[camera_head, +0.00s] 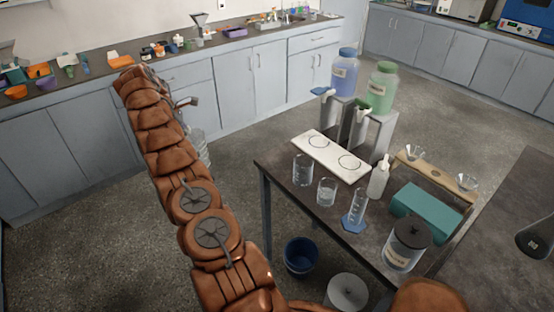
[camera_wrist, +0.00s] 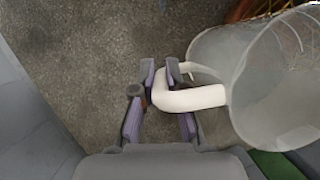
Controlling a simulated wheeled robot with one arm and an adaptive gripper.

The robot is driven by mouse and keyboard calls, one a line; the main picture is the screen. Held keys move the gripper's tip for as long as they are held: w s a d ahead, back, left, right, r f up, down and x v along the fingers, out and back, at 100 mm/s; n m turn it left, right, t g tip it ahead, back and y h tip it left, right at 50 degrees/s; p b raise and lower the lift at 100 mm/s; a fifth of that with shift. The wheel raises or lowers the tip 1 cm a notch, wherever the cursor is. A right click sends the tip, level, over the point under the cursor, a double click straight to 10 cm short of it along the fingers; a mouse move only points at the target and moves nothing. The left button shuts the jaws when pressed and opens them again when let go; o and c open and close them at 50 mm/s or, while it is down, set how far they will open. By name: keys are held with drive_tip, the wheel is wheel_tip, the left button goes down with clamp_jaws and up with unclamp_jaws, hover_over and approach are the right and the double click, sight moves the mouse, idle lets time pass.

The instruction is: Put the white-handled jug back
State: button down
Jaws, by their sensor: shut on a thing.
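The white-handled jug is a large translucent vessel; its body fills the right of the wrist view (camera_wrist: 270,95). Its white handle (camera_wrist: 200,98) sits between the fingers of my gripper (camera_wrist: 160,88), which is shut on it. The jug hangs over bare grey floor, and its right side is cut off by the frame edge. In the head view, a part of the jug (camera_head: 202,150) shows beside my arm, in front of the far cabinets; my arm hides the rest. My gripper (camera_head: 187,102) is mostly hidden there too.
A long dark counter (camera_head: 130,57) with small colourful items runs along the back wall. A dark table (camera_head: 275,160) at right holds beakers, dispensers and a lidded jar (camera_head: 405,250). A blue bucket (camera_head: 300,257) stands on the floor. Open floor lies between table and cabinets.

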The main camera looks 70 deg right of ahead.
drive_tip(key=s+d+r+n, duration=0.1)
drive_tip(key=s+d, duration=0.9)
drive_tip(key=d, duration=0.3)
drive_tip(key=shift+s+r+n+t, duration=0.15)
drive_tip(key=shift+s+n+t, duration=0.15)
idle(2.2)
drive_tip(key=shift+s+d+h, duration=0.3)
drive_tip(key=shift+s+d, duration=0.3)
drive_tip(key=shift+d, duration=0.15)
drive_tip(key=shift+s+d+r, duration=0.15)
drive_tip(key=shift+s+d, duration=0.25)
drive_tip(key=shift+s, duration=0.35)
idle(0.4)
drive_tip(key=shift+s+d, duration=0.35)
drive_tip(key=shift+d, duration=0.15)
drive_tip(key=shift+s+d+n, duration=0.15)
drive_tip(key=shift+s+n, duration=0.15)
drive_tip(key=shift+s, duration=0.05)
drive_tip(key=shift+s+d+r, duration=0.1)
drive_tip(key=shift+s+d, duration=0.7)
drive_tip(key=shift+s, duration=0.15)
